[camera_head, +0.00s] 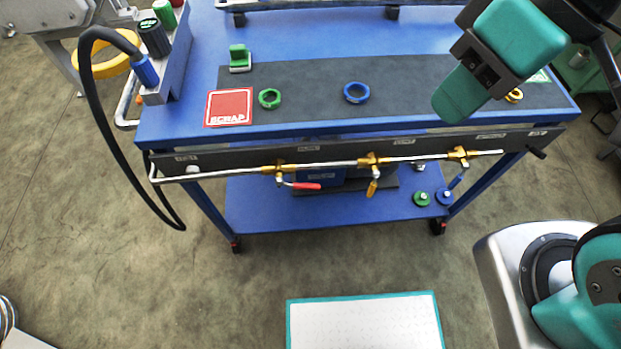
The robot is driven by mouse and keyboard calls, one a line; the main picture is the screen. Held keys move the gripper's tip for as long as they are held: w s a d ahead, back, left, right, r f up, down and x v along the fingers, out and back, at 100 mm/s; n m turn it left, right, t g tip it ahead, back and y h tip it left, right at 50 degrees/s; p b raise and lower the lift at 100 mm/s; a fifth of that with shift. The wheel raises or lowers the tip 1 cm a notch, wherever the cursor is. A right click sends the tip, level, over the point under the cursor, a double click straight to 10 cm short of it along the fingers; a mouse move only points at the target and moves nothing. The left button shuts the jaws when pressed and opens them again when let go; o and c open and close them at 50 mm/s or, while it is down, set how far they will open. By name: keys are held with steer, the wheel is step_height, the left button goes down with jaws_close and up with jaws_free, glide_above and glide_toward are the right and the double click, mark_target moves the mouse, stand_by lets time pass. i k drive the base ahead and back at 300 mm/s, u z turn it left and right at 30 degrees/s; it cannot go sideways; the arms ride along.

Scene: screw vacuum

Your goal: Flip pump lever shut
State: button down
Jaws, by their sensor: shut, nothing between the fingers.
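A silver pipe (330,164) with several brass valves runs along the front of the blue cart. The left valve has a red lever (305,186), which lies about parallel to the pipe. The middle valve has a yellow lever (372,188), which hangs down across the pipe's line. The right valve (458,154) is brass, with a blue lever (456,181) slanting below it. Small labels are above the pipe; I cannot read which marks the pump. My gripper (447,112) is shut and empty, above the cart's right part, apart from the levers.
The cart top (180,121) holds a red scrap square (228,107), a green ring (269,98) and a blue ring (357,92). A black hose (91,125) loops at the left. Green and blue discs lie on the lower shelf (260,212). Floor in front is open around a white panel (365,322).

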mark_target(279, 181)
steer(key=u, duration=2.8)
steer(key=k, duration=0.75)
steer(key=z, duration=2.05)
